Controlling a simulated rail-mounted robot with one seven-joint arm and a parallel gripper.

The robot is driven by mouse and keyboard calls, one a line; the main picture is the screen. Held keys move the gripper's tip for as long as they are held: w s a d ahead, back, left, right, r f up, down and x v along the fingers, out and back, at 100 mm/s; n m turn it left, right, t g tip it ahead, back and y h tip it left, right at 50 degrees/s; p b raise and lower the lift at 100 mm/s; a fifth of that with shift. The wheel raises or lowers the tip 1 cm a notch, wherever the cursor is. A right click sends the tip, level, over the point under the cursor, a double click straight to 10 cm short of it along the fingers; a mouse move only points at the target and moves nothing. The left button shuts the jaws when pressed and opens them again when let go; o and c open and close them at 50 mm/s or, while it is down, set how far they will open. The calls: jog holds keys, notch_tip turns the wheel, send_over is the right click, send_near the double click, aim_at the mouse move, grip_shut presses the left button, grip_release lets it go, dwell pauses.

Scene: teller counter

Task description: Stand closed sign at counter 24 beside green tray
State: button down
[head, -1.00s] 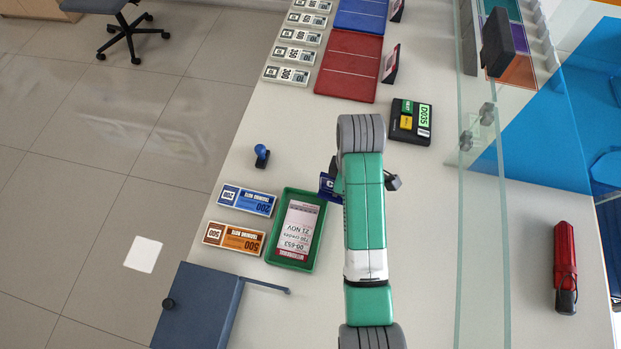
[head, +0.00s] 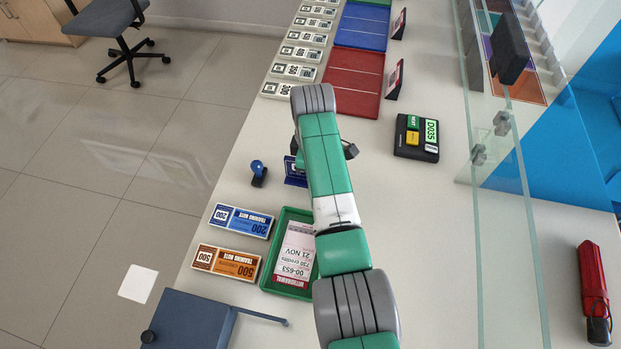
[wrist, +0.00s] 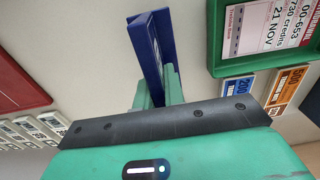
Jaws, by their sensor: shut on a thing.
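The closed sign (head: 295,171) is dark blue and partly hidden behind my arm in the head view. In the wrist view the sign (wrist: 150,48) stands out between the green fingers of my gripper (wrist: 160,88), which is shut on it. The sign's lettering is not readable. The green tray (head: 267,262) lies on the counter just below the sign in the head view, with a gap between them. It holds a white and red slip. The tray (wrist: 214,42) is at the upper right of the wrist view. I cannot tell whether the sign touches the counter.
A blue-handled stamp (head: 258,173) stands left of the sign. Blue (head: 241,220) and orange (head: 227,262) note bundles lie left of the tray. A red tray (head: 353,83) and a black number display (head: 416,137) are farther up. A glass screen (head: 505,215) runs along the right.

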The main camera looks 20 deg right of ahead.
jog(key=shift+w, duration=0.15)
notch_tip(320, 180, down, 3)
jog(key=shift+w+a+f+b, duration=0.1)
jog(key=shift+w+b, duration=0.05)
jog(key=shift+b, duration=0.85)
jog(key=shift+f, duration=0.3)
jog(key=shift+r, duration=0.15)
jog(key=c, duration=1.9)
grip_release()
jog(key=shift+f, duration=0.2)
jog(key=o, duration=0.4)
